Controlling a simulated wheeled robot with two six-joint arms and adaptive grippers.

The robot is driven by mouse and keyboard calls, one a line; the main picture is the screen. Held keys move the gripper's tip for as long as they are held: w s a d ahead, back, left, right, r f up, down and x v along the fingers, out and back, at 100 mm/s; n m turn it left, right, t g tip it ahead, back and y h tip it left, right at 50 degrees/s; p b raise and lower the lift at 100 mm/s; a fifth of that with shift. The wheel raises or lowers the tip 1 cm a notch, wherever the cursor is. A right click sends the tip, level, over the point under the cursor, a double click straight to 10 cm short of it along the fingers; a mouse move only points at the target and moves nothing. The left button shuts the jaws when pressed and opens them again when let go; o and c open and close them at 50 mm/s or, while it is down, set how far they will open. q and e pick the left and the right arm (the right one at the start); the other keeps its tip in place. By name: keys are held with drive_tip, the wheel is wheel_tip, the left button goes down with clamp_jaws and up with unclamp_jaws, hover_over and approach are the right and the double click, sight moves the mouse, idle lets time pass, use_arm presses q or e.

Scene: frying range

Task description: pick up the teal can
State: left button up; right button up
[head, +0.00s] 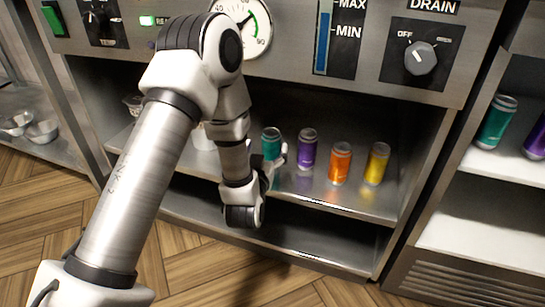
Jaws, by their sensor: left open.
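A teal can (271,139) stands upright on the cabinet's upper shelf, at the left end of a row of cans. Its lower part is hidden by my gripper. My left gripper (277,162) is open and right in front of this can in the picture; I cannot tell whether it touches it. A second teal can (495,123) stands on the separate shelf unit at the right, away from the gripper. My right gripper does not show.
A purple can (307,149) stands close to the right of the teal can, then an orange can (340,163) and a yellow can (377,164). The control panel (290,50) overhangs the shelf (360,205). Metal bowls (42,131) sit at far left.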

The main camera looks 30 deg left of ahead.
sight(269, 143)
use_arm(q)
drive_tip(key=b+x, duration=0.1)
drive_tip(key=x, duration=0.1)
drive_tip(key=f+b+x, duration=0.1)
drive_tip(key=x, duration=0.1)
drive_tip(key=shift+w+d, duration=0.1)
drive_tip(key=shift+w, duration=0.15)
drive_tip(key=shift+w+r, duration=0.1)
drive_tip(key=shift+r, duration=0.15)
drive_tip(key=c, duration=1.5)
